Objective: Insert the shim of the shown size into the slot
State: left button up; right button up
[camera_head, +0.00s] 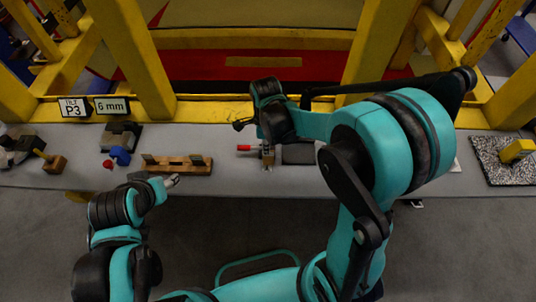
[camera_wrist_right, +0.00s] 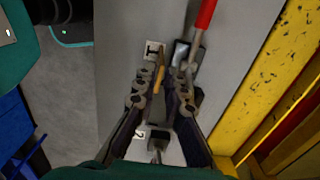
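A sign reading "6 mm" (camera_head: 112,106) stands beside a "TILT P3" sign (camera_head: 74,107) at the back left. A wooden rack (camera_head: 178,165) with upright pieces lies on the grey bench. A metal fixture (camera_head: 267,156) with a red handle (camera_head: 245,148) is at bench centre; the handle also shows in the right wrist view (camera_wrist_right: 206,14). My right gripper (camera_wrist_right: 166,70) is over this area, its fingers apart, with a narrow orange-brown piece (camera_wrist_right: 159,80) between them; contact is unclear. My left gripper (camera_head: 172,182) is near the rack's front edge. The slot cannot be made out.
A yellow frame (camera_head: 220,110) runs along the back of the bench (camera_head: 215,182). A blue and red item (camera_head: 120,156) and a wooden block (camera_head: 55,164) lie at the left. A speckled mat (camera_head: 490,172) with a yellow block (camera_head: 517,150) is at the right.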

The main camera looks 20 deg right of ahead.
jog(key=b, duration=0.1)
send_over(268, 164)
notch_tip(268, 164, down, 5)
jog(key=shift+w+d+f, duration=0.1)
jog(key=shift+w, duration=0.05)
jog(key=shift+f+b, duration=0.3)
jog(key=shift+f, duration=0.3)
grip_shut()
jog(key=shift+r, duration=0.15)
